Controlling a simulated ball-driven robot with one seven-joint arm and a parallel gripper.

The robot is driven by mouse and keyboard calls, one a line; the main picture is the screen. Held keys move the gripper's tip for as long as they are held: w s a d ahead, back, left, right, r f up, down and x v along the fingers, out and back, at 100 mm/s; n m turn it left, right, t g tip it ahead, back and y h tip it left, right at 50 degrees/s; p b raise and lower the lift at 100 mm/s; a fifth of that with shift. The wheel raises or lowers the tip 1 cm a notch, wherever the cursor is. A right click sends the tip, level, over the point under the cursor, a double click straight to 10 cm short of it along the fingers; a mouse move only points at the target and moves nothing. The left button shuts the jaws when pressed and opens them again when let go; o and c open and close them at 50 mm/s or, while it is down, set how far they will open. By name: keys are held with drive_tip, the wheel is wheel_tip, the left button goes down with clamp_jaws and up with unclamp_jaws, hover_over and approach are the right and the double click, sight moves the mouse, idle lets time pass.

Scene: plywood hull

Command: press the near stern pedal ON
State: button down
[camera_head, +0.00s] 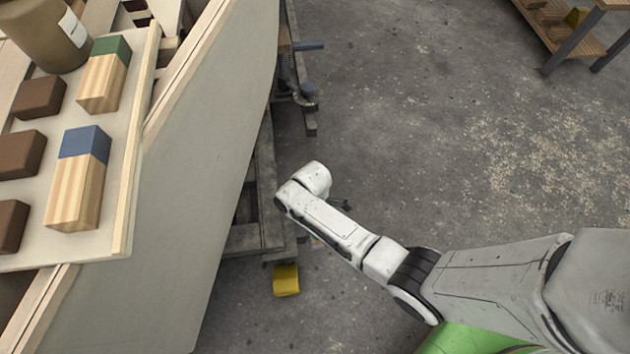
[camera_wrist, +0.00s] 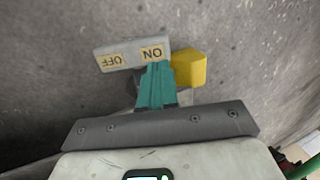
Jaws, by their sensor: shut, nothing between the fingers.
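The pedal (camera_wrist: 130,53) is a grey rocker plate in the wrist view, with a yellow OFF label on its left half and a yellow ON label on its right half. Both labels appear upside down. My gripper (camera_wrist: 157,68) is shut and empty; its teal fingers point at the ON end and overlap its lower edge. I cannot tell whether the fingertips touch the plate. In the head view my arm reaches down beside the hull (camera_head: 205,165), and my gripper and the pedal are hidden there.
A yellow block (camera_wrist: 189,68) stands right beside the ON end; a yellow block (camera_head: 286,280) also shows at the foot of the grey stand (camera_head: 267,190) under the hull. A board with several wooden blocks (camera_head: 76,205) lies on the hull. The concrete floor to the right is open, with a bench (camera_head: 560,40) beyond.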

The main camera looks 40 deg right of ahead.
sight(318, 249)
drive_tip(key=b+x, duration=0.2)
drive_tip(key=x, duration=0.2)
drive_tip(key=shift+f, duration=0.15)
drive_tip(key=shift+s+a+t+h+p, duration=0.2)
drive_tip(key=shift+s+t+h+p, duration=0.25)
drive_tip(key=shift+p, duration=0.2)
drive_tip(key=shift+s+a+f+t+h+p, duration=0.25)
drive_tip(key=shift+s+f+t+h+p, duration=0.1)
drive_tip(key=shift+t+p, duration=0.2)
drive_tip(key=shift+s+a+f+t+h, duration=0.3)
drive_tip(key=shift+s+f+t+h, duration=0.15)
drive_tip(key=shift+t+h, duration=0.4)
drive_tip(key=shift+s+a+f+y, duration=0.2)
drive_tip(key=shift+a+f+y, duration=0.05)
drive_tip(key=shift+f, duration=0.35)
drive_tip(key=shift+s+f, duration=0.15)
drive_tip(key=shift+f, duration=0.05)
drive_tip(key=shift+r+p, duration=0.1)
drive_tip(key=shift+p, duration=0.25)
drive_tip(key=s+a+r+p, duration=0.1)
drive_tip(key=r+p, duration=0.3)
drive_tip(key=r, duration=0.2)
drive_tip(key=s+a+r+p, duration=0.1)
drive_tip(key=s+r+p, duration=0.1)
drive_tip(key=r+p, duration=0.3)
wheel_tip(318, 249, up, 3)
drive_tip(key=shift+a+f, duration=0.2)
drive_tip(key=shift+a, duration=0.05)
